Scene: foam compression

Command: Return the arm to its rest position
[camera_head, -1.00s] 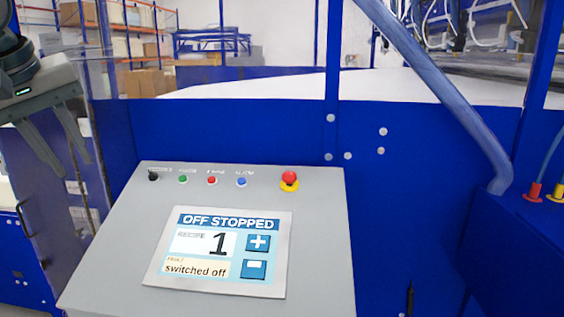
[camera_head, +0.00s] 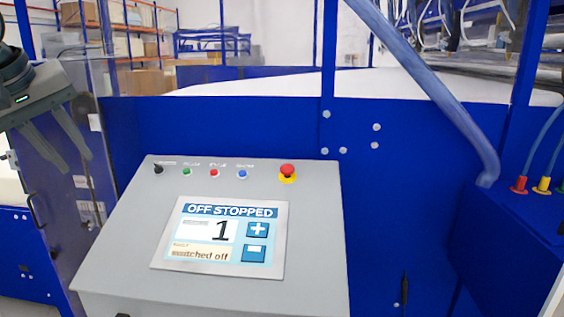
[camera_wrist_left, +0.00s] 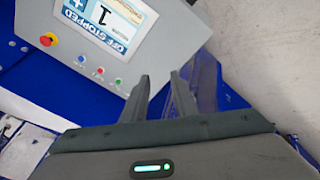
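My left gripper (camera_head: 65,158) is at the left edge of the head view, raised to the left of the control panel (camera_head: 120,240) and apart from it. Its two grey fingers point down and are spread with nothing between them. In the left wrist view the fingers (camera_wrist_left: 160,82) also stand apart and empty, beside the grey panel (camera_wrist_left: 165,45). The rest of the left arm is mostly out of view. My right gripper shows in neither view.
The panel's screen (camera_head: 222,235) reads "OFF STOPPED", with 1 below. Several buttons and a red emergency stop (camera_head: 288,171) line its top. A blue machine frame (camera_head: 230,125) stands behind, with a slanting blue pipe (camera_head: 430,80) at right. Shelves (camera_head: 150,35) are far back.

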